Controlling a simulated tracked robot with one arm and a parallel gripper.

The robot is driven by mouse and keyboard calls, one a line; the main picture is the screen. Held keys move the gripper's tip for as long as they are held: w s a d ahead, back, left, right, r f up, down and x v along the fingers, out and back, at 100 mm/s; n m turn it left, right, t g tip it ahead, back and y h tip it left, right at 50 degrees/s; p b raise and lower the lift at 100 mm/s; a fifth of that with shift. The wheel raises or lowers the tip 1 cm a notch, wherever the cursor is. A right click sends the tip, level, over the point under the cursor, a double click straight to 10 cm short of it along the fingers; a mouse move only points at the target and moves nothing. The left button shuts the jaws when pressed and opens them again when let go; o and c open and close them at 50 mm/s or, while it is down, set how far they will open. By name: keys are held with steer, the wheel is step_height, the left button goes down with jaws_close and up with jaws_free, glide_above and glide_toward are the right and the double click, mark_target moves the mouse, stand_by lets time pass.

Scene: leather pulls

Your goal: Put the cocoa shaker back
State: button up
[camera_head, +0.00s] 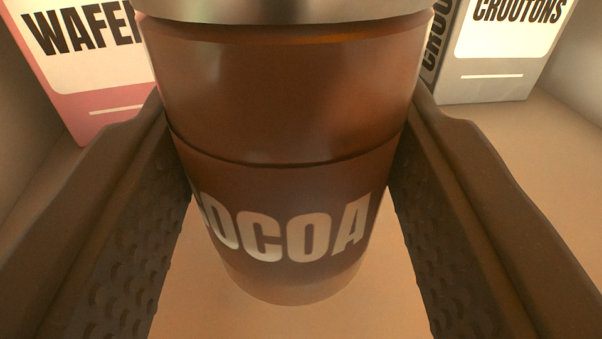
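The cocoa shaker (290,190) fills the middle of the view. It is a brown cylinder with a pale metallic top, cut off by the upper edge of the picture, and "COCOA" in pale letters. It looks upright. My gripper (290,115) has one dark textured finger on each side of the shaker. Both fingers meet its sides with no gap that I can see, so it is shut on the shaker. Whether the base touches the pale surface below, I cannot tell.
A pink and white wafer box (85,65) stands behind on the left. A grey and white croutons box (500,50) stands behind on the right. The pale floor (560,165) is bare at the right, and pale walls rise at both sides.

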mark_target(290, 301)
steer(key=shift+a+f+b, duration=0.1)
steer(key=shift+f+b, duration=1.45)
steer(key=shift+f, duration=0.25)
steer(key=o, duration=1)
steer(key=s+b, duration=0.2)
steer(key=s, duration=0.2)
steer(key=s+b, duration=0.2)
steer(key=s, duration=0.2)
steer(key=s+b, duration=0.2)
steer(key=s, duration=0.2)
steer(key=shift+d+b, duration=0.25)
steer(key=shift+b, duration=0.05)
steer(key=shift+s+r, duration=0.1)
steer(key=shift+s, duration=0.05)
